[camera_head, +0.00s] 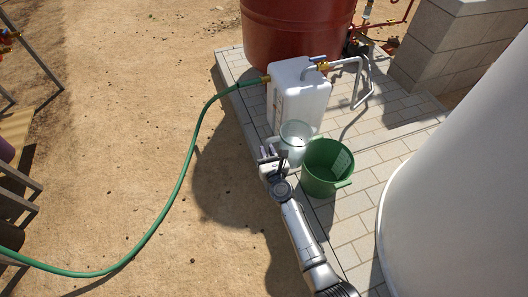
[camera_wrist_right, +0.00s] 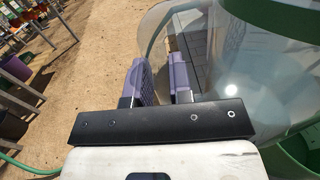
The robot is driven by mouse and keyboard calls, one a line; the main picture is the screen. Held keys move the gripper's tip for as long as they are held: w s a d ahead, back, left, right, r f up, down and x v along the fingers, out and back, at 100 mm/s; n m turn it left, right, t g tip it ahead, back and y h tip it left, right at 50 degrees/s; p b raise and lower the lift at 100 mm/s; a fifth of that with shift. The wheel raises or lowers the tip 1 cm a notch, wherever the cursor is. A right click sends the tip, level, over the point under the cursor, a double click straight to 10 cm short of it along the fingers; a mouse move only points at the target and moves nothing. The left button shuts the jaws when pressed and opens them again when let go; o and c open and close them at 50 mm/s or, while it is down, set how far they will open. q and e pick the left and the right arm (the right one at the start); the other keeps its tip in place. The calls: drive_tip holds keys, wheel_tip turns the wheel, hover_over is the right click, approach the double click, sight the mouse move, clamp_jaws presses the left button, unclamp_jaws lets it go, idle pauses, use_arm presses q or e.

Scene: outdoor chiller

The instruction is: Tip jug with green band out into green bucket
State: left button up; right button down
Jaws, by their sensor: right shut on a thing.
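The clear jug with a green band (camera_head: 295,133) is up beside the green bucket (camera_head: 318,181), at the bucket's upper left in the head view. It looks about upright. My right gripper (camera_head: 268,153) is shut on the jug's handle, left of the jug. In the right wrist view the purple finger pads of this gripper (camera_wrist_right: 162,82) close on the clear handle, and the jug (camera_wrist_right: 238,75) fills the right side. The bucket (camera_wrist_right: 293,158) shows there at lower right, under the jug. What the jug holds is hard to tell. My left gripper is not in view.
A white tank (camera_head: 300,88) with pipe fittings stands behind the jug, before a large red-brown tank (camera_head: 297,35). A green hose (camera_head: 187,165) runs left over bare ground. A big pale cylinder (camera_head: 465,190) stands at right. Paving (camera_head: 347,205) lies around the bucket.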

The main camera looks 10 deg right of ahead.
sight(282, 147)
drive_tip(key=d, duration=0.1)
drive_tip(key=d+m, duration=0.1)
drive_tip(key=d, duration=0.1)
drive_tip(key=shift+w+r, duration=0.2)
drive_tip(key=shift+w, duration=0.1)
drive_tip(key=shift+w+d+r+m, duration=0.1)
drive_tip(key=shift+d+m, duration=0.7)
drive_tip(key=shift+d, duration=0.1)
drive_tip(key=shift+d+m, duration=0.25)
drive_tip(key=shift+m, duration=0.45)
drive_tip(key=shift+f+m, duration=0.2)
drive_tip(key=shift+m, duration=0.5)
